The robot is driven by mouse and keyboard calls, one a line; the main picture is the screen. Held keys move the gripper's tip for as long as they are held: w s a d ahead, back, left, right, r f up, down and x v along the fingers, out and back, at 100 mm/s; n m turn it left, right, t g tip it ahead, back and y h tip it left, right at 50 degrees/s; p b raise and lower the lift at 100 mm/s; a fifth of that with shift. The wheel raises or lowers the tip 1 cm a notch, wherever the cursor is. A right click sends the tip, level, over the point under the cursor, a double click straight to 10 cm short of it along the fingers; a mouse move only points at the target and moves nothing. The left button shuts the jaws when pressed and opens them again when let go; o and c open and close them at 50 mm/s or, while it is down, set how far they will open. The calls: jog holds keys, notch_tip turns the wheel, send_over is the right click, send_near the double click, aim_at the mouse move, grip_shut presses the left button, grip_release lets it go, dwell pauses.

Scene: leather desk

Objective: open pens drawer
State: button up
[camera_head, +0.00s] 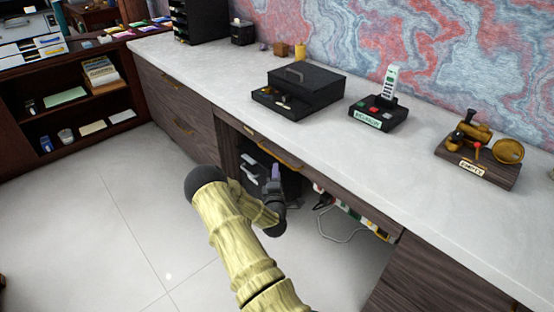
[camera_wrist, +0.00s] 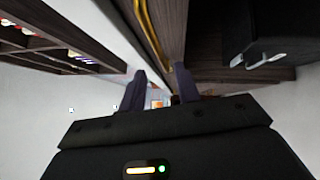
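A shallow dark wood drawer (camera_head: 330,178) runs under the white desktop, with a long brass handle (camera_head: 280,154) and a small label (camera_head: 249,130), too small to read. It looks closed. My gripper (camera_head: 276,172) is in front of and below this handle in the head view, its fingers pointing up toward it. In the wrist view my gripper (camera_wrist: 161,72) has its two dark fingers apart with nothing held between them. A brass handle (camera_wrist: 148,38) runs above the fingers there, beside dark wood. I cannot tell whether a finger touches it.
A black cash box (camera_head: 310,85), a phone on its base (camera_head: 380,112) and a brass device (camera_head: 480,150) stand on the desktop. A dark case (camera_head: 258,168) and a power strip (camera_head: 350,212) are under the desk. Other drawers (camera_head: 180,115) are at left. The floor (camera_head: 100,215) is clear.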

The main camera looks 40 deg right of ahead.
aim_at(277, 158)
jog(key=x, duration=0.8)
jog(key=shift+b, duration=0.4)
grip_shut()
